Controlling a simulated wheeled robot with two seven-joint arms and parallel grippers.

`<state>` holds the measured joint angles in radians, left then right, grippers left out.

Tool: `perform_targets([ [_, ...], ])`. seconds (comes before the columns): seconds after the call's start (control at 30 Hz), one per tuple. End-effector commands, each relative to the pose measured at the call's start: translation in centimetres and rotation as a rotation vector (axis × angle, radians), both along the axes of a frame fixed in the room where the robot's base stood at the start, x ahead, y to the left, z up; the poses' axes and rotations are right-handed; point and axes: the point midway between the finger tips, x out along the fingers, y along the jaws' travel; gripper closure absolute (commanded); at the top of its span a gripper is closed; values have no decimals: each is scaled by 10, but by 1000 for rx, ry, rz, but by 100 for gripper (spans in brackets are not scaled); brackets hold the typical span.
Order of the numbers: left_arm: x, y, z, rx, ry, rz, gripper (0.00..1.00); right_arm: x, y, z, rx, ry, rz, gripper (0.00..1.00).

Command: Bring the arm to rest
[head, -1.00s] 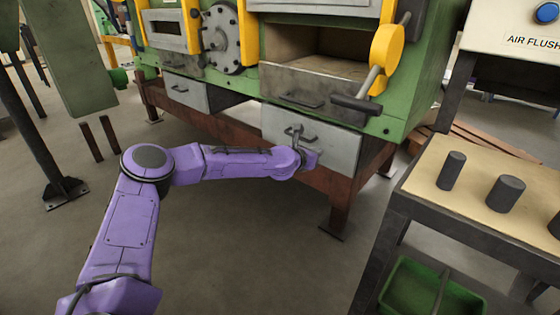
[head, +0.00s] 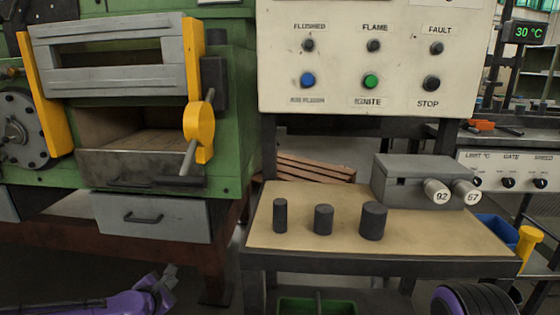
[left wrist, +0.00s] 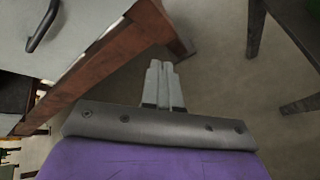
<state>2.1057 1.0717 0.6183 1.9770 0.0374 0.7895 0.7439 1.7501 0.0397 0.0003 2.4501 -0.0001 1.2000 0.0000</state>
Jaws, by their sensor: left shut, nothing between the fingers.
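My left arm is purple and comes in at the bottom left of the head view. Its gripper (head: 166,274) is low, in front of the furnace stand and below the grey drawer (head: 152,217). In the left wrist view the two grey fingers (left wrist: 163,72) lie together, shut, with nothing between them. They point over bare floor beside a rust-brown beam of the stand (left wrist: 95,60). My right gripper is not in view.
The green furnace (head: 235,130) has an open chamber (head: 130,125). A green bin (head: 315,306) is below.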

Motion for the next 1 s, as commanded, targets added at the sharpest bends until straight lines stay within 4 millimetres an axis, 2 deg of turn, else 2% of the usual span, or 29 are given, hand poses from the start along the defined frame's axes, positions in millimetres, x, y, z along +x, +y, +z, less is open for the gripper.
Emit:
perform_targets([
  [0.03,-23,-25,-33,136,78,-95,100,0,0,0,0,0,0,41],
  [0.07,-39,-36,-52,218,123,-153,100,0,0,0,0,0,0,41],
  [0.1,-62,-49,-78,327,186,-233,100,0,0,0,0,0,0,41],
  [0.17,-101,-63,-114,486,279,-361,100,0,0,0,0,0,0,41],
  [0.2,-130,-69,-135,588,339,-450,100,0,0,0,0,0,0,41],
  [0.3,-200,-71,-177,812,477,-665,100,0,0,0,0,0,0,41],
  [0.43,-277,-57,-206,1028,616,-901,100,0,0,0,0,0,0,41],
  [0.5,-312,-45,-214,1114,680,-1008,100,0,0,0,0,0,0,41],
  [0.6,-355,-27,-219,1206,760,-1140,100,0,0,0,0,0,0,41],
  [0.73,-390,-11,-224,1305,816,-1302,100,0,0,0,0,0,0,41],
  [0.8,-391,-12,-192,1292,818,-1296,100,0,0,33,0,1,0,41],
  [1.0,-391,-13,-133,1288,818,-1293,100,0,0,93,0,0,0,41],
])
